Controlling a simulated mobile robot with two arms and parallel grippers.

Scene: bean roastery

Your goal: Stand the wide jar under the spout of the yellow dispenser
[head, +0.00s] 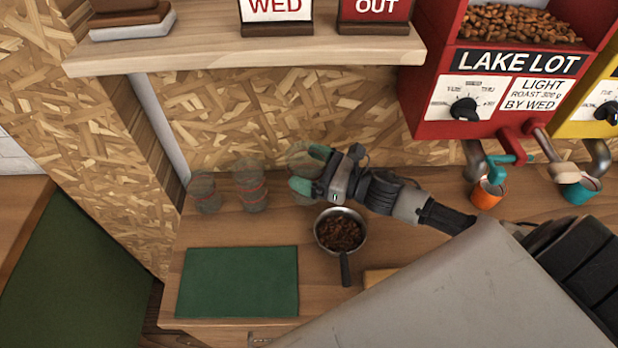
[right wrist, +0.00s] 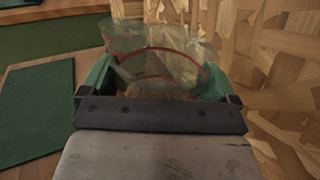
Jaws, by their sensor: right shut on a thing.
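A clear jar with a red line (head: 303,158) is between the fingers of my right gripper (head: 311,169), which is shut on it near the back of the counter. The jar fills the middle of the right wrist view (right wrist: 155,60), between the green fingers. It looks like the wide jar; part of it is hidden by the gripper. I cannot tell if it touches the counter. The yellow dispenser (head: 598,95) is cut off at the right edge. Its grey spout (head: 599,155) hangs above a teal cup (head: 578,192). My left gripper is not in view.
Two other clear jars (head: 205,194) (head: 252,188) stand left of the gripper. A pan of beans (head: 330,216) is just in front. A green mat (head: 240,282) lies front left. The red dispenser (head: 430,100) and an orange cup (head: 486,196) are between gripper and yellow dispenser. A shelf (head: 240,55) overhangs.

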